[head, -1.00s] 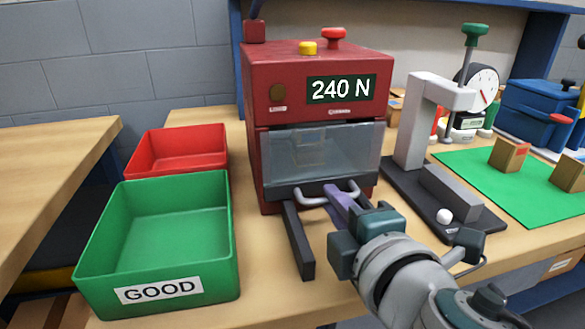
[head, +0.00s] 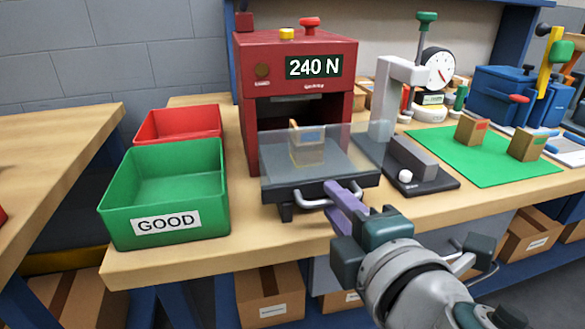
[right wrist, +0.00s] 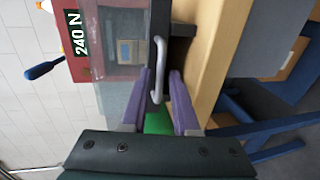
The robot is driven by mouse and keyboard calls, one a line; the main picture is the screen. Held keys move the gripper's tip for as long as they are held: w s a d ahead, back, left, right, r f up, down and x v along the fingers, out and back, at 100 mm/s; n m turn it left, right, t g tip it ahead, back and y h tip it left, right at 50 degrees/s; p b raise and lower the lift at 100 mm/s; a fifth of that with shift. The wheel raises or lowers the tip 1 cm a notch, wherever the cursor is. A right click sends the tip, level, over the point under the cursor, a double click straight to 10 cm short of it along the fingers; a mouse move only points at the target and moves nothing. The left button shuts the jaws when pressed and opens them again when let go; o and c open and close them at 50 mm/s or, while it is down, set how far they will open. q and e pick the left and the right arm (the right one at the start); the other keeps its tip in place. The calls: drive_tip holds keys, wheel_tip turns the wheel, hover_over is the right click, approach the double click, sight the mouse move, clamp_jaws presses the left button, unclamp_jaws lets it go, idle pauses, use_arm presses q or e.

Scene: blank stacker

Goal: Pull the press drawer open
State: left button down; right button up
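The red press (head: 300,50) stands on the bench with a "240 N" display on its front. Its drawer (head: 320,187), a dark tray with a clear guard, stands well out of the press body. A wooden block (head: 307,152) sits in the drawer behind the guard. The drawer's grey bar handle (head: 313,203) is at the front; in the right wrist view the handle (right wrist: 158,60) lies between my purple fingers. My left gripper is in neither view.
A green bin marked GOOD (head: 168,222) and a red bin (head: 178,125) stand left of the press. A gauge stand (head: 388,95) and a green mat (head: 490,172) with blocks are on the right. The drawer reaches the bench's front edge.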

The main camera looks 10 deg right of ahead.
drive_tip(key=shift+o, duration=0.8)
drive_tip(key=v, duration=1)
